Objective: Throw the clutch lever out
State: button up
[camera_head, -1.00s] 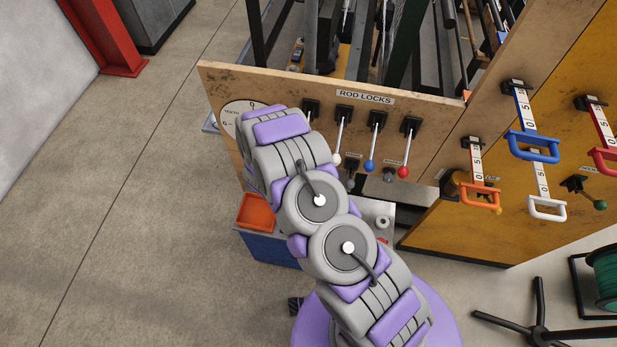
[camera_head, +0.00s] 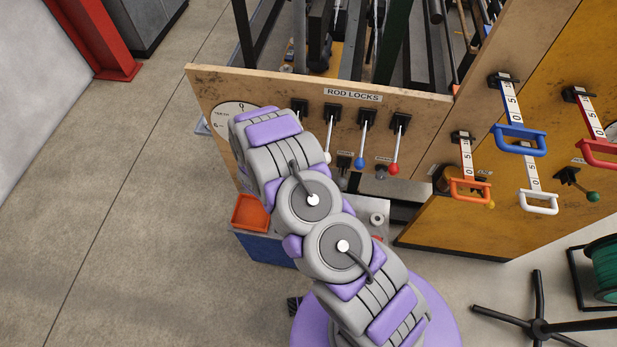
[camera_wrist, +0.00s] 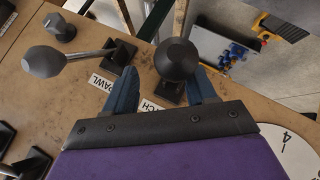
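In the wrist view, the clutch lever (camera_wrist: 176,60) shows as a dark faceted knob over a black base, beside a label partly hidden so that only its last letters, "TCH", show. My gripper (camera_wrist: 163,72) has its two blue fingers apart, one on each side of the knob. The knob sits nearer the right finger; I cannot tell whether they touch. In the head view my arm hides the gripper and the clutch lever at the panel (camera_head: 225,80).
A lever with a dark ball (camera_wrist: 44,61), by the "PAWL" label (camera_wrist: 101,83), is left of my gripper. A numbered dial (camera_wrist: 288,150) is at lower right. Rod lock levers with blue (camera_head: 360,164) and red (camera_head: 393,169) knobs hang right of my arm. An orange tray (camera_head: 250,212) stands below.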

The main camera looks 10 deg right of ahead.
jog(key=shift+a, duration=0.15)
jog(key=shift+a, duration=0.15)
jog(key=shift+s+a+r, duration=0.1)
jog(key=shift+a+r, duration=0.25)
jog(key=shift+a, duration=0.1)
jog(key=v, duration=1.6)
jog(key=shift+d+p, duration=0.25)
jog(key=shift+p, duration=0.05)
jog(key=shift+s+a, duration=0.1)
jog(key=shift+a, duration=0.25)
